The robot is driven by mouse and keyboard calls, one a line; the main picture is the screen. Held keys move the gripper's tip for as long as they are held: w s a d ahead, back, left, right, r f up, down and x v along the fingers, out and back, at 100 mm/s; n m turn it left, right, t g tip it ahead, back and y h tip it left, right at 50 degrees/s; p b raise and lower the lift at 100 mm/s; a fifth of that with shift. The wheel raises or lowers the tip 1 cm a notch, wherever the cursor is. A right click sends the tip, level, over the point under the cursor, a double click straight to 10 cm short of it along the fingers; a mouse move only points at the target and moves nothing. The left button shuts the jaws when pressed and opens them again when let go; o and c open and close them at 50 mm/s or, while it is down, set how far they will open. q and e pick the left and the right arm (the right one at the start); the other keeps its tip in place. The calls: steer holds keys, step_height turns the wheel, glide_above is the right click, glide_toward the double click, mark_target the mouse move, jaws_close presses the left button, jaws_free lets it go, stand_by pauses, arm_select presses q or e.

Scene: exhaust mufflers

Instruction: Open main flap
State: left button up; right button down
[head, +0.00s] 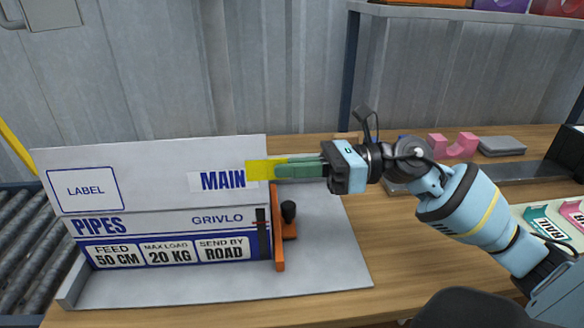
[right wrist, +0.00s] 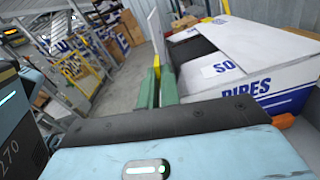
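The white carton stands on a grey board, with PIPES on its front wall (head: 155,222). Its main flap (head: 145,170), marked LABEL and MAIN, stands raised above the front wall. It shows nearly edge-on in the right wrist view (right wrist: 157,32). My right gripper (head: 265,170), with green fingers and yellow tips, is at the flap's right edge, one finger in front. In the right wrist view the fingers (right wrist: 158,72) are close together with the flap's edge between them. The rear finger is hidden in the head view. My left gripper is not in view.
An orange bracket with a black knob (head: 288,212) stands at the carton's right end. A roller conveyor (head: 28,245) lies at left. Bare tabletop (head: 385,240) lies right of the board.

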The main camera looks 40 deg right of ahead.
steer(key=c, duration=1.6)
jaws_free()
steer(key=b+v, duration=0.1)
steer(key=v, duration=0.7)
steer(key=shift+b, duration=0.3)
steer(key=shift+w, duration=0.1)
